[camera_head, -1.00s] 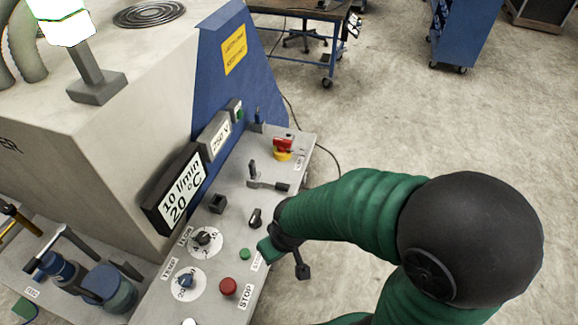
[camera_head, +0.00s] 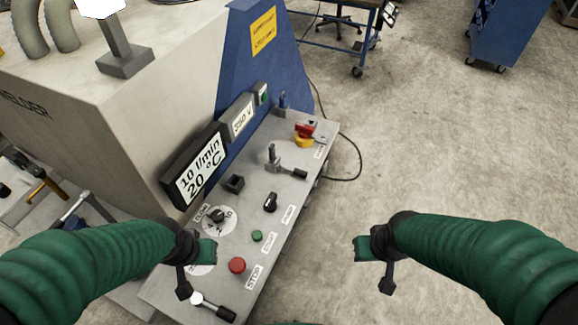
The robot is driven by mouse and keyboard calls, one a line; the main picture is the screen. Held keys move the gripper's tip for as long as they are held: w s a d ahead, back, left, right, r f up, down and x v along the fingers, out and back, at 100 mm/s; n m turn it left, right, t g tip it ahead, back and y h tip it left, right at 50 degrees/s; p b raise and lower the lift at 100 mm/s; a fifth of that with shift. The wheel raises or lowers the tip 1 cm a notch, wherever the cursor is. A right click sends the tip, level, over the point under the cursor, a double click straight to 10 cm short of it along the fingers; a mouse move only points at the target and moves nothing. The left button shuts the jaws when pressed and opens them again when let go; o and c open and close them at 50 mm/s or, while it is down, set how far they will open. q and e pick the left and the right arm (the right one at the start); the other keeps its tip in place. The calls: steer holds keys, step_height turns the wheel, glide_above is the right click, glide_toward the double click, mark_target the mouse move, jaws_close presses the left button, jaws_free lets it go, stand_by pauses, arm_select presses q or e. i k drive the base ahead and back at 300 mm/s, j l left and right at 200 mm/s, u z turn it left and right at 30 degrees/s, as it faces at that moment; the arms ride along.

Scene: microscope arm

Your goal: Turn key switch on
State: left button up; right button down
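The control panel (camera_head: 250,170) slopes across the middle of the view. Near its far end a red handle (camera_head: 304,130) sits on a yellow base (camera_head: 303,142). A black rotary switch (camera_head: 270,202) is nearer, above the green button (camera_head: 257,236). I cannot tell for certain which is the key switch. My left gripper (camera_head: 197,270) hangs over the near left part of the panel, its fingers apart and empty; it partly hides a white dial. My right gripper (camera_head: 375,267) is over the floor, right of the panel, its fingers also apart and empty.
A red stop button (camera_head: 237,265), a black dial knob (camera_head: 215,215) and a lever (camera_head: 275,160) stand up from the panel. Display boxes (camera_head: 200,165) line its left side, against the big grey machine (camera_head: 130,110). Open floor (camera_head: 440,140) lies to the right.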

mark_target(275, 167)
steer(key=i+l+u, duration=0.15)
steer(key=l+u, duration=0.75)
steer(key=i+l, duration=0.05)
